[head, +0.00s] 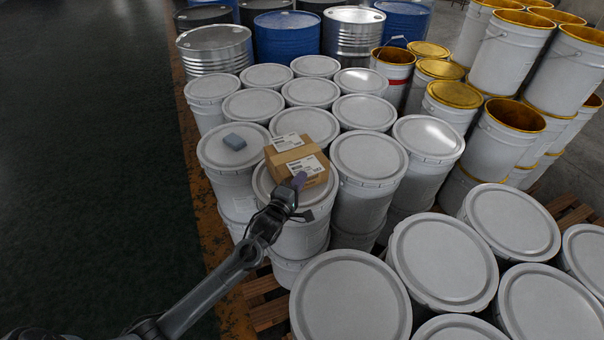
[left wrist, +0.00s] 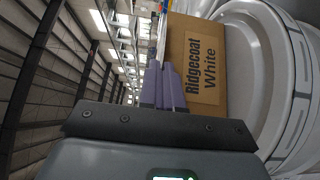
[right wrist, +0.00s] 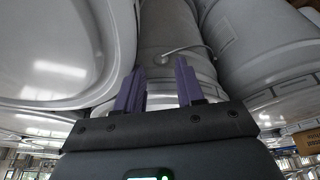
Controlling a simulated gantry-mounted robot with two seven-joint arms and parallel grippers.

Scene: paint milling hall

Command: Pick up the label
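A small brown cardboard box (head: 286,161) sits on a white bucket lid. Two white printed labels show on it, one (head: 287,142) toward its far side and one (head: 306,166) at its near edge. My left gripper (head: 299,181) is at the near edge of the box, by the nearer label. In the left wrist view, its purple fingers (left wrist: 164,87) are close together beside the box face (left wrist: 205,62) marked "Ridgecoat White". I cannot tell whether the label is between them. My right gripper (right wrist: 161,92) is open and empty, facing bucket sides.
Closed white buckets (head: 369,159) crowd around and in front. Yellow-rimmed buckets (head: 510,50) are stacked at right, drums (head: 287,36) behind. The dark floor (head: 90,150) at left is clear.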

